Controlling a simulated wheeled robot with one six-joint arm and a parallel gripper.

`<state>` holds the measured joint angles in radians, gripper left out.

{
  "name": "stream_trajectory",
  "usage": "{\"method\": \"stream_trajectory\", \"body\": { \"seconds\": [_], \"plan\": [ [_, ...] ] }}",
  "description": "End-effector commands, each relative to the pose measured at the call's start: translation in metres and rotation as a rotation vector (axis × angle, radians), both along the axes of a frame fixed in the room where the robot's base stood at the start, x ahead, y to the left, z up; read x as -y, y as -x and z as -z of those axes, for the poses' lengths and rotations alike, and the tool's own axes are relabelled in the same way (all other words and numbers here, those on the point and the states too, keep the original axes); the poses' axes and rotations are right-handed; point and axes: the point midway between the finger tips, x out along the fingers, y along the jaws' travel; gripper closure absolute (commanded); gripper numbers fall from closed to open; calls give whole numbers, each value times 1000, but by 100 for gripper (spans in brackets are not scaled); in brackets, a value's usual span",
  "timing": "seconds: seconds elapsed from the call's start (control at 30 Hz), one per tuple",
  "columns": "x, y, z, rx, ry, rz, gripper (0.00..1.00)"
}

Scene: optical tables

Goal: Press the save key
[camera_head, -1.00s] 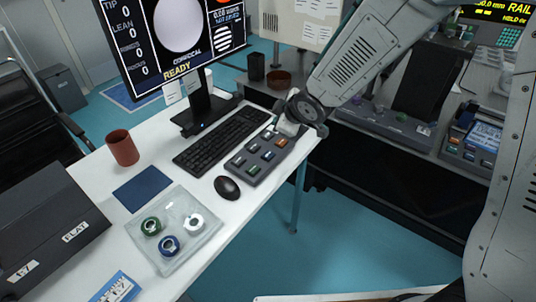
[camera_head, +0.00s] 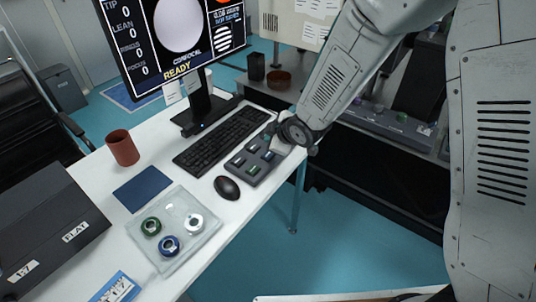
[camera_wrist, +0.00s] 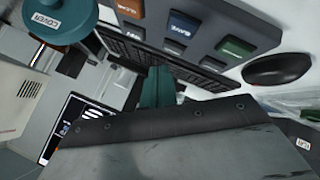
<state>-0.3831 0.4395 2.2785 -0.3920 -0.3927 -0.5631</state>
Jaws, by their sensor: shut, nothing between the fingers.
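The save key (camera_wrist: 181,27) is a blue key labelled SAVE, upside down in the wrist view. It sits on a grey keypad (camera_wrist: 210,41) between a red-orange key (camera_wrist: 130,7) and a green key (camera_wrist: 235,47). My gripper (camera_wrist: 158,76) shows there as a shut, empty teal tip below the keys in the picture, apart from the save key. In the head view the keypad (camera_head: 240,176) lies on the white desk. My wrist is over its far right corner and hides some keys; my fingertips are not clear there.
A black keyboard (camera_head: 222,138), a mouse (camera_head: 227,188) and a monitor (camera_head: 176,40) stand near the keypad. A tray (camera_head: 184,254) with several rings is in front. A teal round piece marked COVER (camera_wrist: 58,22) is close in the wrist view.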

Motion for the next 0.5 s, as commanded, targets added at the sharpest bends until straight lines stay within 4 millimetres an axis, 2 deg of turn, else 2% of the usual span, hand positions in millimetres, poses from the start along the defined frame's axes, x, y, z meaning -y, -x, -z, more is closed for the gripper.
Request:
{"method": "stream_trajectory", "body": {
  "seconds": [0.2,0.5],
  "plan": [
    [0,0,26,-1,1,-1,100],
    [0,0,37,1,1,0,100]
  ]
}}
